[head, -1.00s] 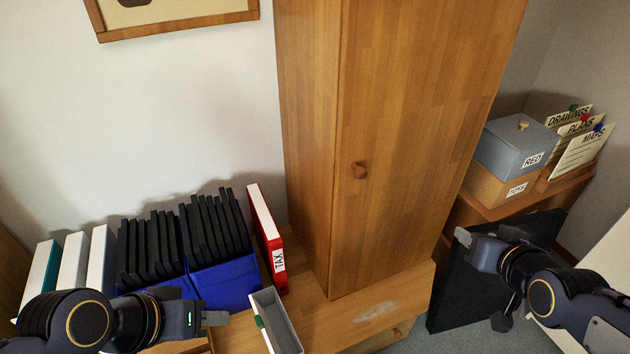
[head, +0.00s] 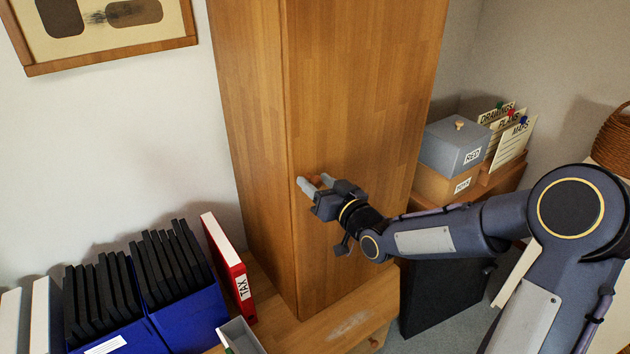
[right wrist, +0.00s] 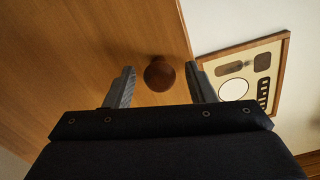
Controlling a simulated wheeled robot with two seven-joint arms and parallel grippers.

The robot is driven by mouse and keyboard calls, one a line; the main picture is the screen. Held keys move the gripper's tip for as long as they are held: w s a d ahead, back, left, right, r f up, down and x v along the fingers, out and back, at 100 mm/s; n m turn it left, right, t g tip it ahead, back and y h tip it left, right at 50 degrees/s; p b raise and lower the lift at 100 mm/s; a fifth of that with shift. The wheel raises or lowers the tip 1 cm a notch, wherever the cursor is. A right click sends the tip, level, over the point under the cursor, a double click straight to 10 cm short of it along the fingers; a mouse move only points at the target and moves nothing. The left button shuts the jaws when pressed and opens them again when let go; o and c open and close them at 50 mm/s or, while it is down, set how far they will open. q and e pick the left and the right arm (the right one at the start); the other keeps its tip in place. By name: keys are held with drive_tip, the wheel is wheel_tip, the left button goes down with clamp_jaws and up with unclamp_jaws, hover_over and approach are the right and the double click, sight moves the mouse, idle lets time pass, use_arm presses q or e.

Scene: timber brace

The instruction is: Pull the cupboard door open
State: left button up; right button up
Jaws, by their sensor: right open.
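The tall wooden cupboard door (head: 360,100) is closed, its face flush with the cabinet. Its round wooden knob (head: 318,180) is partly hidden by my right gripper in the head view. In the right wrist view the brown knob (right wrist: 159,74) sits between the two fingers, with a gap on each side. My right gripper (head: 314,183) is open around the knob; it also shows in the right wrist view (right wrist: 162,86). I cannot tell how deep the knob sits between the fingers. My left gripper is out of view.
A red TAX binder (head: 227,268), blue boxes of black folders (head: 190,316) and a grey tray (head: 240,338) stand left of the cupboard. A grey box (head: 455,147) stands at right. A framed picture (head: 110,30) hangs on the wall.

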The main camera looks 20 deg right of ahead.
drive_tip(key=shift+w+a, duration=0.1)
drive_tip(key=shift+w, duration=0.3)
clamp_jaws()
drive_tip(key=shift+s, duration=0.1)
